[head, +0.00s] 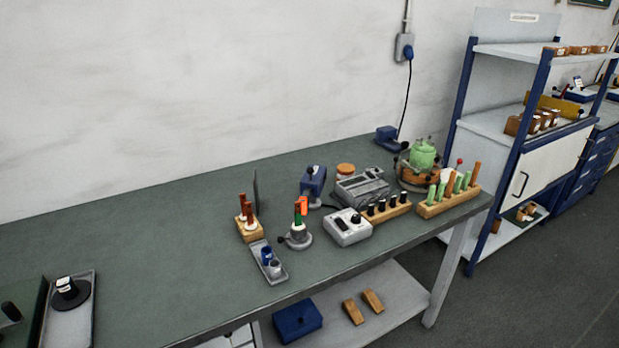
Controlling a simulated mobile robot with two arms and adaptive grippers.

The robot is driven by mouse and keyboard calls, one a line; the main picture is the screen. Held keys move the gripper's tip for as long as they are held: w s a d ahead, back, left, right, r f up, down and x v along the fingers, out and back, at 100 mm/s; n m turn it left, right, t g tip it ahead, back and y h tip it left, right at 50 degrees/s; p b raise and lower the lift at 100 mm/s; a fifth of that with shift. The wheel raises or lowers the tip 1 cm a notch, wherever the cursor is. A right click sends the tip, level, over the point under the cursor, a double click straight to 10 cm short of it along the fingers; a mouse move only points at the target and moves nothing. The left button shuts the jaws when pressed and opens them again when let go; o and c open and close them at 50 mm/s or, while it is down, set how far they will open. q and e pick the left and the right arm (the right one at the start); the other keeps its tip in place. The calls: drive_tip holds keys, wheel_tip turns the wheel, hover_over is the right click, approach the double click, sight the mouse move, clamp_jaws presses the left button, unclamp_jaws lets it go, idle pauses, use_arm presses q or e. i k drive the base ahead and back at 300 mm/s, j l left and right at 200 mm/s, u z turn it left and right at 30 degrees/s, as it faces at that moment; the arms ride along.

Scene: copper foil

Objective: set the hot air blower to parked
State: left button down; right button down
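No thing in the head view is clearly labelled as the hot air blower. A blue device (313,181) stands upright on the green-topped bench (150,235), with a dark lead at its base; I cannot tell whether it is the blower. A grey control box (348,228) with a dark knob sits in front of it. To its left is a round grey stand (299,238) holding a green and orange upright piece. Any parked setting is too small to read. Neither of my grippers is in view.
Wooden blocks (448,205) hold several green and brown handles at the bench's right end. A small tray (268,263) with cups lies near the front edge. A blue-framed shelf (465,150) stands to the right. The bench's left middle is clear.

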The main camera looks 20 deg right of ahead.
sight(312, 182)
drive_tip(key=l, duration=0.65)
drive_tip(key=i+l+u, duration=0.1)
drive_tip(key=l, duration=0.55)
